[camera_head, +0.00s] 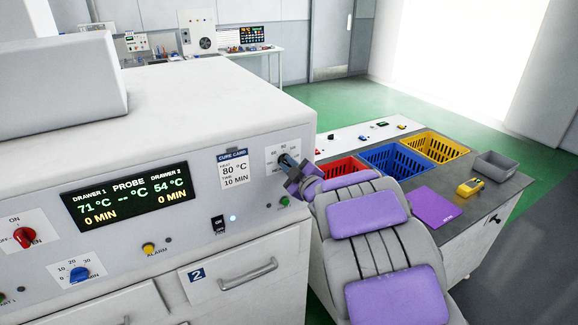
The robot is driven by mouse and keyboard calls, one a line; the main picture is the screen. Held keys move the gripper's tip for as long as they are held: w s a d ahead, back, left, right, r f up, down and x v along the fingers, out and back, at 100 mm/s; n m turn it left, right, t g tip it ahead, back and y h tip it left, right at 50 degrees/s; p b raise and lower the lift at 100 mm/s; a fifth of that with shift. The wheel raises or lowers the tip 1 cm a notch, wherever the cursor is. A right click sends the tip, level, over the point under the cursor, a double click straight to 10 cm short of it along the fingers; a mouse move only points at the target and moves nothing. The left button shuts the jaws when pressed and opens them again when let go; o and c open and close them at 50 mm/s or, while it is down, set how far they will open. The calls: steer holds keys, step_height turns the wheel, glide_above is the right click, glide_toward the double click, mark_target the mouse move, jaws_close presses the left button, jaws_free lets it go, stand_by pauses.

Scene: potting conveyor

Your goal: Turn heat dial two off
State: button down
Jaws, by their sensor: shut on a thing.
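Heat dial two's scale plate (270,154) is at the right end of the machine's front panel, with temperature marks along its top. My gripper (288,163) is at this plate, shut on the dial. The fingers and wrist hide most of the dial, so I cannot read its pointer setting. The display (129,203) reads 71 °C and 0 MIN for drawer 1, dashes for the probe, and 54 °C and 0 MIN for drawer 2. Drawer 2 (222,288) is below and looks closed.
The panel also holds a red knob (25,237), a blue timer dial (79,274), a yellow alarm button (148,249), a black switch (218,225) and a cure card (234,172). A bench with red, blue (396,160) and yellow baskets stands to the right.

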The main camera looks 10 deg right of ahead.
steer(key=shift+f, duration=0.2)
steer(key=n+b, duration=0.2)
steer(key=n, duration=0.1)
steer(key=n+b, duration=0.2)
steer(key=n, duration=0.1)
steer(key=n+b, duration=0.2)
steer(key=shift+f+n, duration=0.3)
steer(key=shift+n, duration=0.1)
steer(key=shift+b, duration=0.3)
stand_by(0.4)
steer(key=c, duration=1.1)
jaws_free()
steer(key=shift+a+r, duration=0.1)
steer(key=shift+r, duration=0.05)
steer(key=shift+s+r, duration=0.1)
steer(key=shift+s, duration=0.05)
